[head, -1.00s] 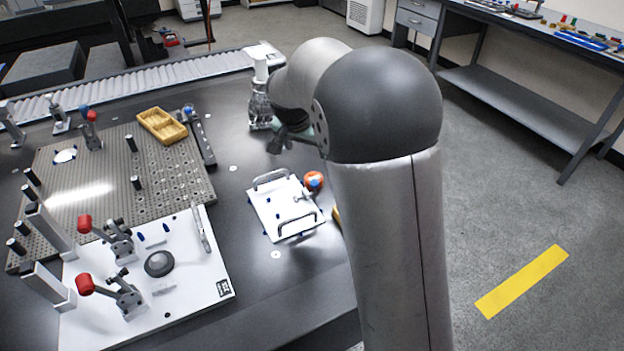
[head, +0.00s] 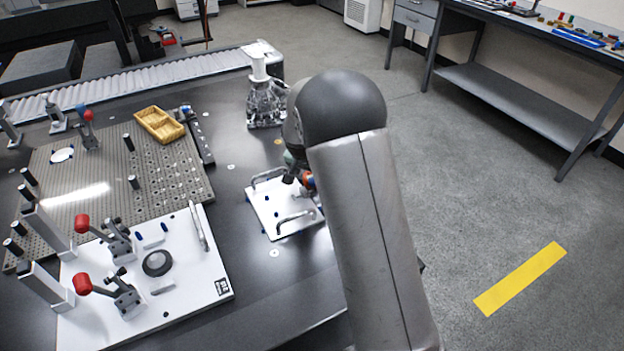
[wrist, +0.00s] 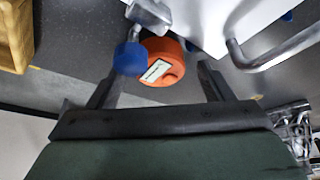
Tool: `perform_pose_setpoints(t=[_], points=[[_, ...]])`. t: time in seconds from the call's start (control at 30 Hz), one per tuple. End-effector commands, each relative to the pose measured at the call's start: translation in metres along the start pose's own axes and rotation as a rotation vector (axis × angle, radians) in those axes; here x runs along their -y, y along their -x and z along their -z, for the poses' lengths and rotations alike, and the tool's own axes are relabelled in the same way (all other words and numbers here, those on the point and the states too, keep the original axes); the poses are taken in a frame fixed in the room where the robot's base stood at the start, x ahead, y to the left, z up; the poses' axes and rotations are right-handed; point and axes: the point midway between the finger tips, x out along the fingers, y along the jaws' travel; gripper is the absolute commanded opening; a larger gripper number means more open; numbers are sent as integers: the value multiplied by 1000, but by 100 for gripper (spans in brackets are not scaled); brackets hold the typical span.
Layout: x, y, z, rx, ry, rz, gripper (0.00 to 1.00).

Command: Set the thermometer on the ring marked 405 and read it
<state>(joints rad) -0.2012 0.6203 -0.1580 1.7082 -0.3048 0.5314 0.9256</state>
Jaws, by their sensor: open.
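An orange round thing with a pale label, possibly the thermometer, lies at the edge of a white plate (head: 262,205). It shows in the wrist view (wrist: 164,71) and is partly hidden by my arm in the head view (head: 308,180). A blue knob (wrist: 130,58) on a silver stem overlaps its left side in the wrist view. My gripper (wrist: 160,68) is open and empty, its fingers to either side of the orange thing; I cannot tell whether they touch it. Small pale discs (head: 274,253) lie on the dark table, but I cannot read 405 on any.
The white plate carries metal handles (wrist: 270,55). A yellow tray (head: 160,124) sits on a perforated plate at left. A white board (head: 195,285) with red-knobbed clamps stands in front. A shiny vessel (head: 266,103) is behind. Dark table between is mostly clear.

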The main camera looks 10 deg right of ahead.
Motion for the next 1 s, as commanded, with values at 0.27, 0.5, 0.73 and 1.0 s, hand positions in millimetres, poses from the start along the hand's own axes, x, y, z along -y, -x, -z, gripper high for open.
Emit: perform_pose_setpoints(t=[0.27, 0.5, 0.73, 1.0], points=[[0, -4, 0, -1, 0, 1, 68], [0, -4, 0, -1, 0, 1, 20], [0, -2, 2, -2, 0, 1, 20], [0, 40, 19, -4, -2, 3, 20]])
